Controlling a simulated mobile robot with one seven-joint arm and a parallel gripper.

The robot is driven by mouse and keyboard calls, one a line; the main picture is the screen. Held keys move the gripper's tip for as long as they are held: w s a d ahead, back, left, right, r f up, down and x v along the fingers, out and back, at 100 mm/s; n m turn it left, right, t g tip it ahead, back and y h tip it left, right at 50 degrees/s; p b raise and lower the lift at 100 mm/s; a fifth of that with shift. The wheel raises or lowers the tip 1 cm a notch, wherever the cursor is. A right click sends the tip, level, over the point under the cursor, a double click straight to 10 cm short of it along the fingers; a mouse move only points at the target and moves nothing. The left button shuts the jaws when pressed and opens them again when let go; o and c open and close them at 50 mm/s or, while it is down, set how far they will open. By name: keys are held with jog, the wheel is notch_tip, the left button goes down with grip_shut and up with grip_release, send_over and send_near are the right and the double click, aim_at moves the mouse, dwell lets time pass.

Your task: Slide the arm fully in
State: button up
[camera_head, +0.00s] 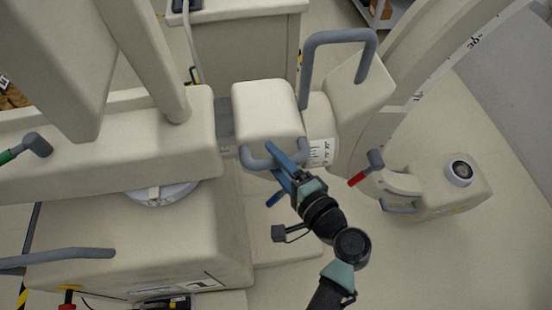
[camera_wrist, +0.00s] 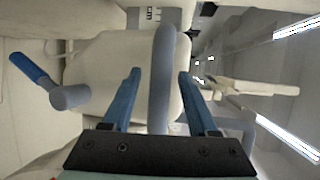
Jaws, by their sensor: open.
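The sliding arm shows as a cream block (camera_head: 265,108) with a grey U-shaped handle (camera_head: 252,160) on its near side. A short dark grey section (camera_head: 223,122) shows between the block and the cream housing (camera_head: 120,150) to the left. My gripper (camera_head: 271,160) is at this handle. In the wrist view, the grey handle bar (camera_wrist: 162,80) runs between the two blue fingers of my gripper (camera_wrist: 158,78), with gaps on both sides. The fingers are open, and I see no contact with the bar.
A blue-tipped lever (camera_wrist: 32,68) is left of the fingers in the wrist view. Right of the block are a taller grey handle (camera_head: 340,38), a large curved arm (camera_head: 425,60) and a red-tipped lever (camera_head: 358,178). A cream cabinet (camera_head: 245,45) stands behind. Floor is clear at lower right.

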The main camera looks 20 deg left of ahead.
grip_shut()
dwell(1.3)
